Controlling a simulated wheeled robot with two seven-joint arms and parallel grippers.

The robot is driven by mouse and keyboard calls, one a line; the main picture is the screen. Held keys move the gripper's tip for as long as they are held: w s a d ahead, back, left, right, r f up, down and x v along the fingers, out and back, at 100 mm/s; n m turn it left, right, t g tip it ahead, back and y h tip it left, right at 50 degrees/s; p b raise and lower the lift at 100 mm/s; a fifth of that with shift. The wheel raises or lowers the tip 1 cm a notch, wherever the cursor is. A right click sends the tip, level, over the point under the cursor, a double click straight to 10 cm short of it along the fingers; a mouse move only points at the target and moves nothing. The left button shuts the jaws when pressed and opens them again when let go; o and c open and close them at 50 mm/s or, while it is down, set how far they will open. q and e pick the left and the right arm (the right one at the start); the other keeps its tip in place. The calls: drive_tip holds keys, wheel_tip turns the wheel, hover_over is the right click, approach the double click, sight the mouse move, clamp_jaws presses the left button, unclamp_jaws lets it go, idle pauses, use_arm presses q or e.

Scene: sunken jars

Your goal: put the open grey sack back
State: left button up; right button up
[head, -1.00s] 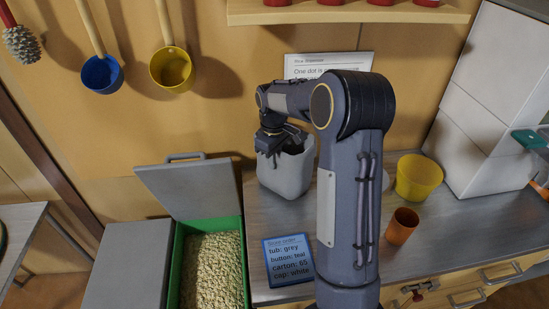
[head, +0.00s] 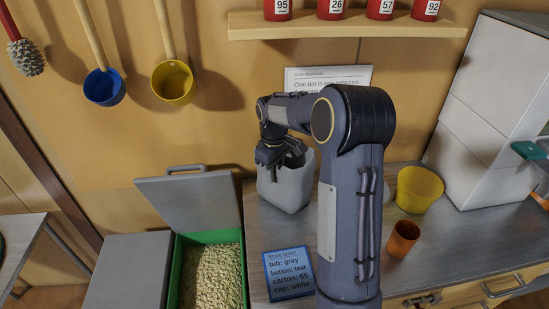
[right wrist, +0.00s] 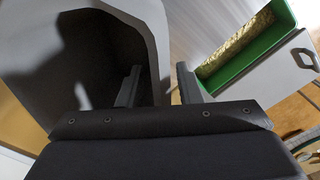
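The open grey sack (head: 287,187) stands upright on the metal counter, against the back wall. My right gripper (head: 290,158) is at its rim, pointing down. In the right wrist view the sack (right wrist: 152,25) fills the upper left, its mouth dark inside. The fingers of my right gripper (right wrist: 158,85) are apart: one inside the mouth, the other outside, with the sack's wall between them. A gap shows beside the outer finger, so the gripper looks open around the wall. My right arm hides the counter just right of the sack. My left gripper is not in view.
A green bin (head: 178,265) of pale grains with a raised grey lid (head: 188,208) stands left of the counter. A blue-edged order card (head: 289,275), orange cup (head: 402,239) and yellow tub (head: 418,189) are on the counter (head: 450,235). Red jars (head: 330,9) stand on the shelf above.

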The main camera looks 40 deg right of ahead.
wheel_tip(320, 180, up, 11)
drive_tip(key=shift+a+f+b, duration=0.1)
drive_tip(key=shift+b, duration=0.2)
drive_tip(key=shift+s+r, duration=0.15)
drive_tip(key=shift+r, duration=0.3)
drive_tip(key=s+a+r+m+t+y, duration=0.1)
drive_tip(key=s+a+t+y, duration=0.1)
drive_tip(key=s+a, duration=0.45)
drive_tip(key=s+a+m+t+y, duration=0.15)
drive_tip(key=s+a, duration=0.25)
drive_tip(key=s, duration=0.5)
drive_tip(key=s+a+f+m+t, duration=0.2)
drive_tip(key=s+a+f, duration=0.3)
drive_tip(key=s, duration=0.5)
drive_tip(key=a, duration=0.2)
drive_tip(key=shift+a+f, duration=0.35)
drive_tip(key=shift+s+y, duration=0.1)
drive_tip(key=shift+y, duration=0.15)
